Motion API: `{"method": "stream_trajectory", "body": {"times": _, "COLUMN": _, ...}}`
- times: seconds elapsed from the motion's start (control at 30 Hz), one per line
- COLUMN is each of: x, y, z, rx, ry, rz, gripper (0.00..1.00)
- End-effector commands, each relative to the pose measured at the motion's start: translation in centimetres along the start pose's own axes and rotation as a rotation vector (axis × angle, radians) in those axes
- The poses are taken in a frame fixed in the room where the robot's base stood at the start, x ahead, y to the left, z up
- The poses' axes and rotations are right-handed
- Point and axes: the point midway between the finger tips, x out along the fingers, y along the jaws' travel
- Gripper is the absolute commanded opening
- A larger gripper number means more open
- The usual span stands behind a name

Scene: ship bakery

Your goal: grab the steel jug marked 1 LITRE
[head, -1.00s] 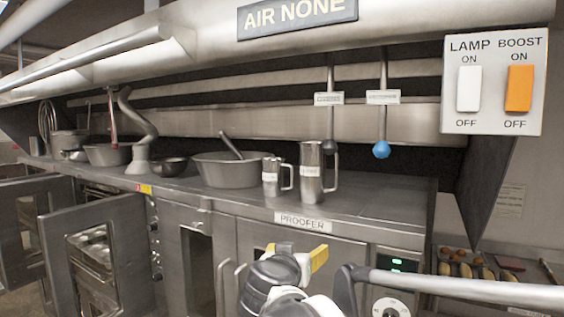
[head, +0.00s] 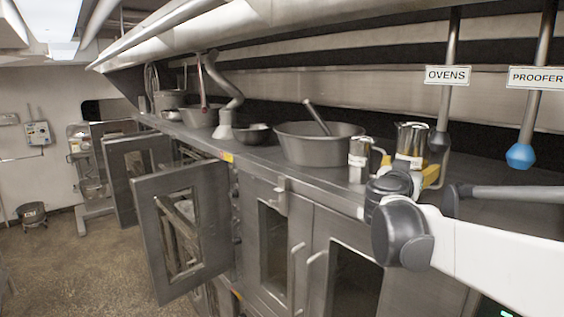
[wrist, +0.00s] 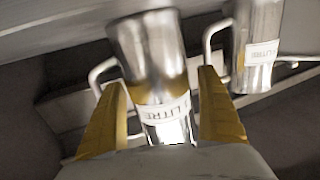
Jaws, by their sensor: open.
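Two steel jugs with white LITRE labels stand on the steel top. The larger jug (head: 411,140) is on the right, the smaller jug (head: 358,160) on its left. I cannot read the figure before LITRE clearly on either label. My open gripper (wrist: 165,100) has yellow fingers on either side of the larger jug (wrist: 148,60) in the wrist view; I cannot tell whether they touch it. That jug's handle shows beside the left finger. The smaller jug (wrist: 260,45) is outside the right finger. In the head view my gripper (head: 408,168) partly hides the larger jug's lower part.
A wide steel bowl (head: 305,150) with a utensil in it stands left of the jugs. Smaller bowls and a mixer hook are farther left. Levers labelled OVENS (head: 446,75) and PROOFER (head: 538,77) hang at the right. Oven doors (head: 185,225) stand open below.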

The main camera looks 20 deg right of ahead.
Motion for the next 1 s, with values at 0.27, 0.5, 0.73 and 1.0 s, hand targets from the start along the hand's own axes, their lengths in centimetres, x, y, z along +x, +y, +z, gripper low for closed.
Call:
{"method": "stream_trajectory", "body": {"times": 0.27, "x": 0.5, "y": 0.0, "z": 0.0, "rx": 0.000, "ry": 0.000, "rz": -0.001, "gripper": 0.86}}
{"method": "stream_trajectory", "body": {"times": 0.5, "x": 0.5, "y": 0.0, "z": 0.0, "rx": 0.000, "ry": 0.000, "rz": -0.001, "gripper": 0.32}}
{"method": "stream_trajectory", "body": {"times": 0.73, "x": 0.5, "y": 0.0, "z": -0.1, "rx": 0.000, "ry": 0.000, "rz": -0.001, "gripper": 0.32}}
{"method": "stream_trajectory", "body": {"times": 1.0, "x": 0.5, "y": 0.0, "z": -1.4, "rx": 0.000, "ry": 0.000, "rz": -0.001, "gripper": 0.32}}
